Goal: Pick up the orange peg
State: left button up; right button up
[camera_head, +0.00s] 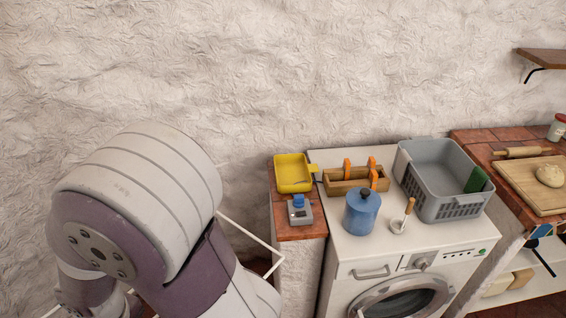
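Several small orange parts that look like pegs stand up at a wooden box on top of the white washing machine in the head view. One orange peg (347,167) is at the back left of the wooden box (349,187). Another orange peg (371,162) is at the back right, and a further orange peg (374,179) is at the front right. They are too small to tell how they are fixed. My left arm fills the lower left, far from the box. Neither gripper shows.
A scale-like device (300,212) sits on the tiled ledge. The washing machine (345,243) has bare front-left top.

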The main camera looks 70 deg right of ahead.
aim_at(373, 176)
jog(key=z, duration=3.15)
jog(key=i+l+u, duration=0.4)
jog(key=i+l, duration=0.25)
jog(key=i+l+u, duration=0.2)
jog(key=l, duration=0.25)
jog(key=i+l+u, duration=0.2)
jog(key=i+l, duration=0.15)
jog(key=i+l+u, duration=0.2)
jog(key=l, duration=0.4)
